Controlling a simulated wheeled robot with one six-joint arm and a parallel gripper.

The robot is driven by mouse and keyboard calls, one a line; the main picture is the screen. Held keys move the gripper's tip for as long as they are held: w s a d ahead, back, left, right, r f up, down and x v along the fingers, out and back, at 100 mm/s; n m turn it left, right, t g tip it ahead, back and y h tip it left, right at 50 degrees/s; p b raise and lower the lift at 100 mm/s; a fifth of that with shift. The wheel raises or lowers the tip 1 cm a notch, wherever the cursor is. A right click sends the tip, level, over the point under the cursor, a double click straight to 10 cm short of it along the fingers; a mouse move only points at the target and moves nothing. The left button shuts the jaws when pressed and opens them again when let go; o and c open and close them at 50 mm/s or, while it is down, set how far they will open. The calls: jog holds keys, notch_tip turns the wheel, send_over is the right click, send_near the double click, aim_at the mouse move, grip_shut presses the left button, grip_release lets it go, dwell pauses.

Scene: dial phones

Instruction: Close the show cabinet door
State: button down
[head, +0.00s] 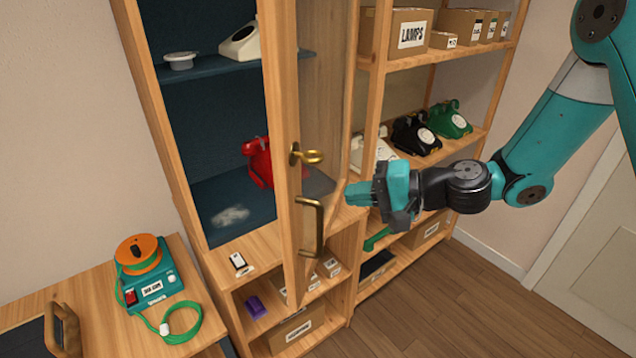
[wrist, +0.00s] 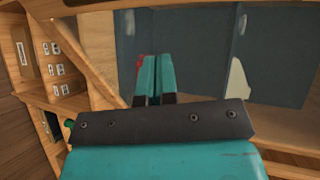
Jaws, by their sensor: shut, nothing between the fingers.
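The show cabinet (head: 160,130) stands in the middle of the head view, with its dark blue interior exposed. Its wood-framed glass door (head: 285,110) is swung open towards the camera. I cannot tell whether the fingertips touch the door. The closed fingers also show in the wrist view (wrist: 153,80), in front of bluish panels.
A red phone (head: 258,160) and a white phone (head: 240,42) stand inside the cabinet. Open shelves (head: 400,62) with boxes and phones stand to the right. A side table (head: 90,300) at left holds a green device (head: 150,280) with a cord. The floor (head: 455,310) at right is clear.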

aim_at(304, 192)
jog(key=p+x, duration=0.1)
jog(key=x, duration=0.1)
jog(key=p+x, duration=0.1)
jog(key=x, duration=0.2)
jog(key=r+p+x, duration=0.1)
jog(key=x, duration=0.1)
jog(key=shift+a, duration=0.3)
jog(key=shift+w, duration=0.1)
